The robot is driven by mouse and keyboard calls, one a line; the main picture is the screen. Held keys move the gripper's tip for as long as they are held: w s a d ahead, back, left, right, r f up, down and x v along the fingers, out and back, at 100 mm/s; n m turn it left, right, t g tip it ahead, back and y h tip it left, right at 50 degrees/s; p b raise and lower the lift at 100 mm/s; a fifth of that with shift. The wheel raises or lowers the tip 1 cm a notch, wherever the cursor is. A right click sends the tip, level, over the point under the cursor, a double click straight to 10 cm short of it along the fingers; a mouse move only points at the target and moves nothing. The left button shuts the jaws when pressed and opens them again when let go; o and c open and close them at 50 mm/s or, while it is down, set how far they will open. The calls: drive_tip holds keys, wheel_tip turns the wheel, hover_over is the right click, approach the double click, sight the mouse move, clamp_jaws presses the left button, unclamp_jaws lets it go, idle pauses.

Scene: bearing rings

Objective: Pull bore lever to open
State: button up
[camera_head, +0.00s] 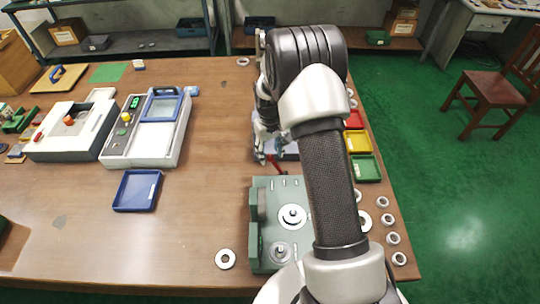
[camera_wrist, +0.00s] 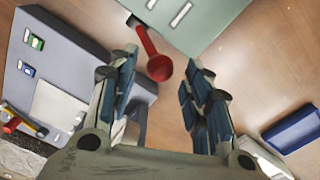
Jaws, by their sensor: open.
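A red lever with a round knob (camera_wrist: 158,67) sticks out from the edge of the grey-green fixture (camera_wrist: 190,15) in the wrist view. In the head view the red lever (camera_head: 275,163) shows at the far end of the green fixture (camera_head: 262,225), partly hidden by my arm. My gripper (camera_wrist: 162,72) is open, with one finger on each side of the knob in the picture. No contact is visible, and the depth between fingers and knob is unclear. In the head view my gripper (camera_head: 267,150) is small and partly hidden beside the lever.
A grey device (camera_wrist: 65,85) with a small red-and-yellow handle (camera_wrist: 20,123) stands left in the wrist view. A blue tray (camera_wrist: 296,128) lies at right there. Red, yellow and green trays (camera_head: 364,168) and several rings line the table's right edge.

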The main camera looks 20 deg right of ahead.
drive_tip(key=shift+f, duration=0.8)
drive_tip(key=shift+c, duration=0.2)
clamp_jaws()
